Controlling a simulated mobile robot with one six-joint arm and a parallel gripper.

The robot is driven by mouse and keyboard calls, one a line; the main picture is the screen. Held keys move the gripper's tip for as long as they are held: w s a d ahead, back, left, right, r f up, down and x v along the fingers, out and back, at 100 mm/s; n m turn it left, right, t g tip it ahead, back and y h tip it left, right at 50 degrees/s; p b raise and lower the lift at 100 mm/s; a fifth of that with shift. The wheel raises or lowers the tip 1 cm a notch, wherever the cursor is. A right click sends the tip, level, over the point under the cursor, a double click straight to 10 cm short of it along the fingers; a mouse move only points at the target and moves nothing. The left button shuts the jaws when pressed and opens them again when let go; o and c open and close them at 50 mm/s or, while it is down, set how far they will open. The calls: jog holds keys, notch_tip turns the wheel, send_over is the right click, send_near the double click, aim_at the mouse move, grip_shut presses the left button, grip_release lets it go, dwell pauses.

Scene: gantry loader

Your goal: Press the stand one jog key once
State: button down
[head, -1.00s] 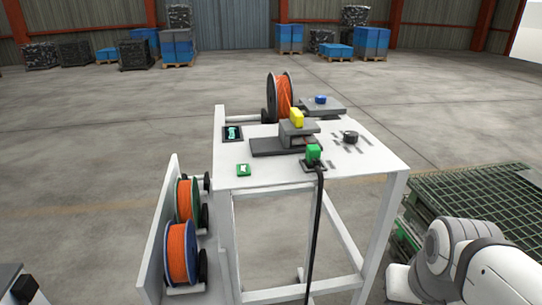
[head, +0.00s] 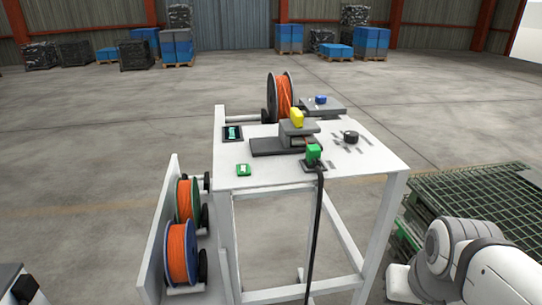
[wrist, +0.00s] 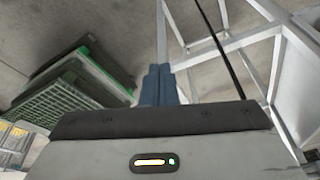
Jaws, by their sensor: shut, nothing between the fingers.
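A white work stand (head: 375,162) stands in the middle of the head view. A small green key with a white mark (head: 243,170) sits near its front left corner; its label is too small to read, so I cannot tell for certain that it is the stand one jog key. My gripper (wrist: 158,82) shows in the wrist view with its blue fingers together and nothing between them. It is beside the stand's white legs and frame (wrist: 245,38), apart from the keys. The head view shows only my arm at lower right, not the gripper.
On the stand are a small display (head: 232,133), a grey block with a yellow top (head: 297,118), a green plug (head: 313,152) with a black cable, a black knob (head: 351,137) and an orange spool (head: 283,97). More spools (head: 180,252) stand left. Green grating (head: 470,205) lies right.

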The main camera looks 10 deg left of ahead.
dwell(0.5)
notch_tip(320, 180, up, 26)
jog(key=m+t+y, duration=0.3)
jog(key=t+y, duration=0.1)
jog(key=t, duration=0.1)
send_over(241, 164)
jog(key=s+d, duration=0.1)
jog(key=s, duration=0.2)
jog(key=shift+w+d+p, duration=0.2)
jog(key=shift+d+p, duration=0.05)
jog(key=shift+p, duration=0.05)
jog(key=shift+f, duration=0.15)
notch_tip(241, 164, down, 9)
jog(key=b, duration=0.6)
jog(key=shift+b, duration=0.4)
jog(key=shift+f+b, duration=0.25)
jog(key=shift+b, duration=0.3)
